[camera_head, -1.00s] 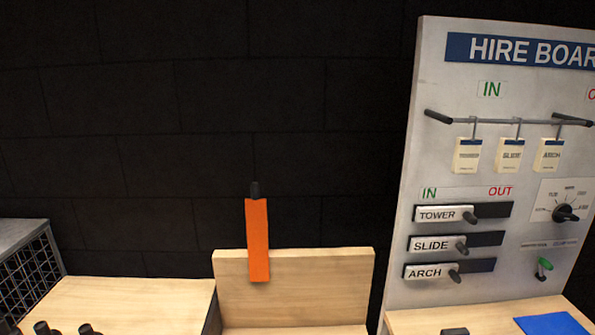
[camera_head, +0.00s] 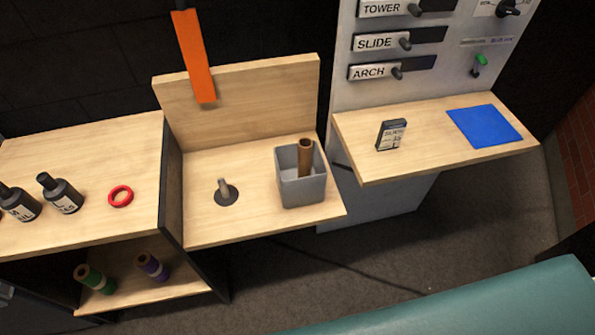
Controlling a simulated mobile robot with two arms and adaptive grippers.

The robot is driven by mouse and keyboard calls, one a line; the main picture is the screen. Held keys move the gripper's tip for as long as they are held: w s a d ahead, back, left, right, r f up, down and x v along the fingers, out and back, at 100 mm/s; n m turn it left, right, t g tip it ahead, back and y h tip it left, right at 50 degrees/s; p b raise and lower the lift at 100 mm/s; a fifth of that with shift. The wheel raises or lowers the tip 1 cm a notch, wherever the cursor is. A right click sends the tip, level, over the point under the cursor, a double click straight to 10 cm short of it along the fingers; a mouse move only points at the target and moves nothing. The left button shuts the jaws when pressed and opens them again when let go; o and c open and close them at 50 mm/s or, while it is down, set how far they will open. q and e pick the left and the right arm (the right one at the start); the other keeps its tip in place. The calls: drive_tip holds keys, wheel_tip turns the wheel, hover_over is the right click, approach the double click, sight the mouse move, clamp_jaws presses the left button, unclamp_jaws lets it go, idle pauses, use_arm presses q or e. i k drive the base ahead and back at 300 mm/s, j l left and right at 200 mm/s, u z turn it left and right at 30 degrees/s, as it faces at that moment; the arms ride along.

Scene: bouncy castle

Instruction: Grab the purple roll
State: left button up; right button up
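The purple roll (camera_head: 152,267) lies on the lower shelf (camera_head: 187,291) under the left bench, on its side with a brown core end showing. A green roll (camera_head: 95,279) lies to its left on the same shelf, a small gap apart. Neither gripper can be made out in the head view.
Dark bottles (camera_head: 61,194) and a red ring (camera_head: 121,196) are on the bench above the shelf. A grey bin (camera_head: 300,175) holding a brown tube and a short peg (camera_head: 225,191) stand on the middle bench. A teal surface (camera_head: 500,305) fills the lower right; dark floor (camera_head: 300,270) lies between.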

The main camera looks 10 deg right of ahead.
sight(144, 259)
drive_tip(key=j+u, duration=0.1)
drive_tip(key=u, duration=1.2)
